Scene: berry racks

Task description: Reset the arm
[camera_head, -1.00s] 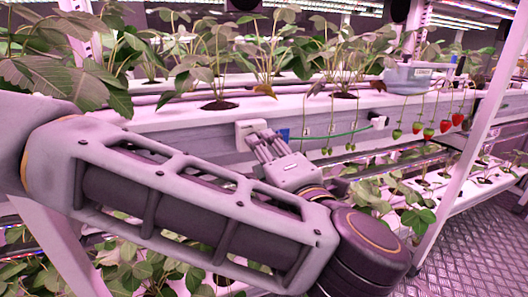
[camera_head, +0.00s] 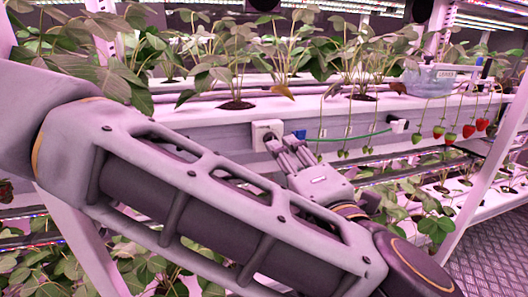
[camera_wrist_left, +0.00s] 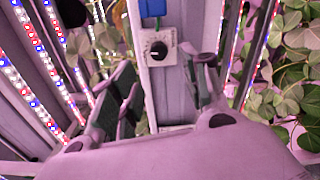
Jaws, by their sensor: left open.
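My left arm (camera_head: 215,195) comes in from the left and crosses the lower part of the head view. My left gripper (camera_head: 282,145) is beside the gutter's front face, its fingers pointing up and left toward a white box (camera_head: 263,128). In the left wrist view the gripper's two fingers (camera_wrist_left: 163,95) stand apart. A white box with a round black dial (camera_wrist_left: 158,48) shows beyond them, and nothing is between the pads. In the head view the fingertips overlap the lower right of the box; I cannot tell whether they touch it. My right gripper is not in view.
A white gutter (camera_head: 325,106) with strawberry plants runs across the middle. Red and green berries (camera_head: 466,131) hang at right, below a clear bluish tub (camera_head: 430,82). A green cable (camera_head: 350,136) runs along the front face. A lower rack and a slanting post stand at right.

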